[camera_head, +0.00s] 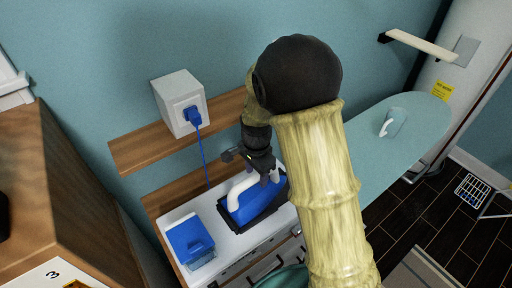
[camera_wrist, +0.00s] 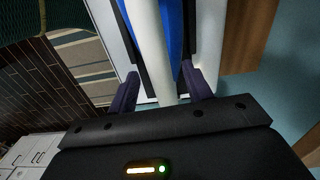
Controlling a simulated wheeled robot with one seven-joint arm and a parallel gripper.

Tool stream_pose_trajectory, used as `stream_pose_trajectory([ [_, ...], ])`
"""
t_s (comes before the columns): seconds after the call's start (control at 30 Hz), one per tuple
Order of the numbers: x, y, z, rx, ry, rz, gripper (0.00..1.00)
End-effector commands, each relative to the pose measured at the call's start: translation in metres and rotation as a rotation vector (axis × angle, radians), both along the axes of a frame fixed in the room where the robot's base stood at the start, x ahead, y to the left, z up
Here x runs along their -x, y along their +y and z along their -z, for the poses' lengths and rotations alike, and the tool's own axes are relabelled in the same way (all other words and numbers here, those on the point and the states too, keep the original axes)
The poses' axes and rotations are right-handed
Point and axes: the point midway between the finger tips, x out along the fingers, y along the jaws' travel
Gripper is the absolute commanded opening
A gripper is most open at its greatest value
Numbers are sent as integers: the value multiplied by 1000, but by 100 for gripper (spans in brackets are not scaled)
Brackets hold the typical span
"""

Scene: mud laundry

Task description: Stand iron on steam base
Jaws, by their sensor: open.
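The blue iron (camera_head: 262,203) with its white handle (camera_head: 238,190) is over the white steam base (camera_head: 232,247), dark sole edge downward; I cannot tell if it rests fully on it. A blue tank (camera_head: 190,240) is on the base's left part. My gripper (camera_head: 264,176) is at the handle from above. In the wrist view, my gripper (camera_wrist: 160,88) is open, with its dark fingers on either side of the white handle (camera_wrist: 152,45). The iron's blue body (camera_wrist: 175,30) shows behind the handle. My arm hides part of the iron's right side.
A blue cord runs up to a plug in a white wall box (camera_head: 181,101). A pale blue ironing board (camera_head: 405,150) with a small pale object (camera_head: 392,122) lies to the right. A wooden cabinet (camera_head: 85,195) stands at left. A wire basket (camera_head: 472,190) is at far right.

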Motion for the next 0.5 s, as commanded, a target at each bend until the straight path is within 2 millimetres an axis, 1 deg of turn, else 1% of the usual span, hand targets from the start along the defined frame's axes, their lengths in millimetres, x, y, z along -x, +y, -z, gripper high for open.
stream_pose_trajectory([
  [0.03,-1,1,-11,-3,-7,-2,50],
  [0.1,-1,1,-25,-3,-7,-2,50],
  [0.5,-2,1,-104,-2,-6,-3,50],
])
